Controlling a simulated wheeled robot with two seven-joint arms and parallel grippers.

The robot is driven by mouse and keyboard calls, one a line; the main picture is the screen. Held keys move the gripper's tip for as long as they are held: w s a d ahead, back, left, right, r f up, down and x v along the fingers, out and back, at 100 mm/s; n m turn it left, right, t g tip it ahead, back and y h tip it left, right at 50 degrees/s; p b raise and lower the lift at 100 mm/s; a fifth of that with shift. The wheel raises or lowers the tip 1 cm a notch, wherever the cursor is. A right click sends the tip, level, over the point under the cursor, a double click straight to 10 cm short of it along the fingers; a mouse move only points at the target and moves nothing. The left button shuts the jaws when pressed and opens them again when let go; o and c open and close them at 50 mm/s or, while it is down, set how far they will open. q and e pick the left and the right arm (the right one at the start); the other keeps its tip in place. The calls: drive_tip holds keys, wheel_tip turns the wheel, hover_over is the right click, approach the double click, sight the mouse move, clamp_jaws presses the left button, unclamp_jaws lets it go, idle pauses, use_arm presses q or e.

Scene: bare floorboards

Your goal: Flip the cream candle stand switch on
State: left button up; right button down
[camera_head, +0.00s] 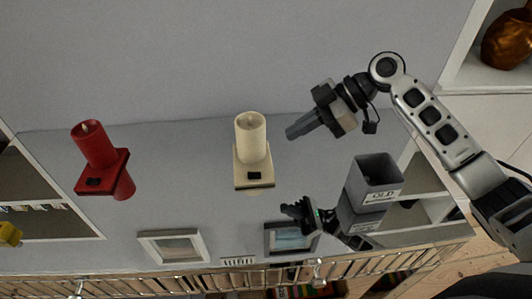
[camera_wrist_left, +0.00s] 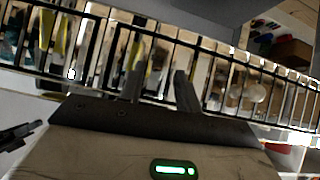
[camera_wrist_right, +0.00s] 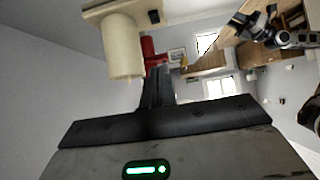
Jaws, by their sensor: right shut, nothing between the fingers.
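In the right wrist view the candle (camera_wrist_right: 122,48) and the switch (camera_wrist_right: 154,16) show at the top, beyond the fingers. My right gripper (camera_head: 290,133) is shut and empty, to the right of the stand and apart from it. My left gripper (camera_wrist_left: 158,78) has its fingers apart, with nothing between them, facing a railing. I cannot tell the switch's position.
A railing (camera_wrist_left: 215,65) crosses the left wrist view.

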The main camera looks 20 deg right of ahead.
drive_tip(key=p, duration=0.1)
hover_over(259, 174)
drive_tip(key=f, duration=0.5)
drive_tip(key=shift+s+d+f, duration=0.15)
drive_tip(key=shift+d+f, duration=0.1)
drive_tip(key=shift+f, duration=0.1)
drive_tip(key=f, duration=0.3)
drive_tip(key=shift+a+f+p, duration=0.2)
drive_tip(key=shift+a+p, duration=0.05)
drive_tip(key=shift+p, duration=0.1)
use_arm(q)
drive_tip(key=shift+w+r, duration=0.3)
drive_tip(key=shift+r, duration=0.25)
use_arm(e)
drive_tip(key=shift+f, duration=0.5)
drive_tip(key=shift+a, duration=0.1)
